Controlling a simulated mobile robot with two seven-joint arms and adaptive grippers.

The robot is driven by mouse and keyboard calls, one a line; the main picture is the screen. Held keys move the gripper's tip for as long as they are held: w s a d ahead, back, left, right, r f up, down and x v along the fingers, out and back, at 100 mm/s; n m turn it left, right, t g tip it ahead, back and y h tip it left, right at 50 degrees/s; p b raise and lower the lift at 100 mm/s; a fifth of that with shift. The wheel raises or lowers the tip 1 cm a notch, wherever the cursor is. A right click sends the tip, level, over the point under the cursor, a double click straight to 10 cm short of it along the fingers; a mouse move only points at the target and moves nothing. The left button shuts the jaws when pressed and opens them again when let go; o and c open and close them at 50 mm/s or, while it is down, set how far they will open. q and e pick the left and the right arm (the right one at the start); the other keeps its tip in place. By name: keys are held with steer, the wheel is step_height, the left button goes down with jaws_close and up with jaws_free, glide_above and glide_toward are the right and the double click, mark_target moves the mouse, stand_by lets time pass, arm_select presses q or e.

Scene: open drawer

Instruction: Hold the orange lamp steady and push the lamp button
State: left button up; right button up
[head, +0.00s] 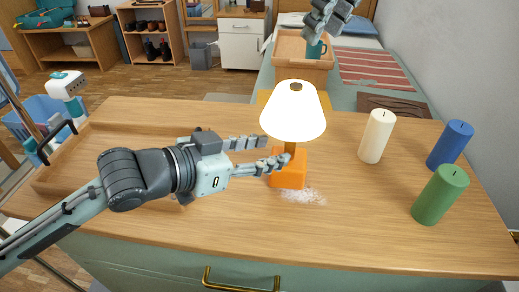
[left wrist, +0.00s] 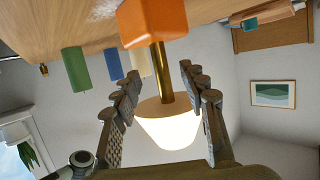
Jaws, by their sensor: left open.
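The orange lamp stands upright on the wooden table, with an orange block base (head: 288,180), a brass stem (head: 290,148) and a lit white shade (head: 293,112). A small brown disc (head: 295,87) sits on top of the shade; I cannot tell if it is the button. My left gripper (head: 276,151) is open beside the stem, its lower finger overlapping the base's top in the head view. In the left wrist view the shade (left wrist: 168,128) shows between the two fingers (left wrist: 158,78); contact cannot be told. My right gripper (head: 330,15) is partly visible at the top edge.
A cream candle (head: 377,136), a blue candle (head: 449,146) and a green candle (head: 440,194) stand right of the lamp. White grains (head: 303,197) lie before the base. A wooden tray (head: 60,175) is at left.

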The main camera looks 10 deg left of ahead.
mark_target(286, 147)
arm_select(q)
steer(key=x, duration=0.6)
steer(key=shift+w+d+f, duration=0.1)
steer(key=shift+w+d, duration=0.1)
steer(key=shift+w, duration=0.05)
steer(key=shift+c, duration=0.5)
jaws_close()
arm_select(e)
steer(key=shift+c, duration=0.2)
jaws_close()
stand_by(0.6)
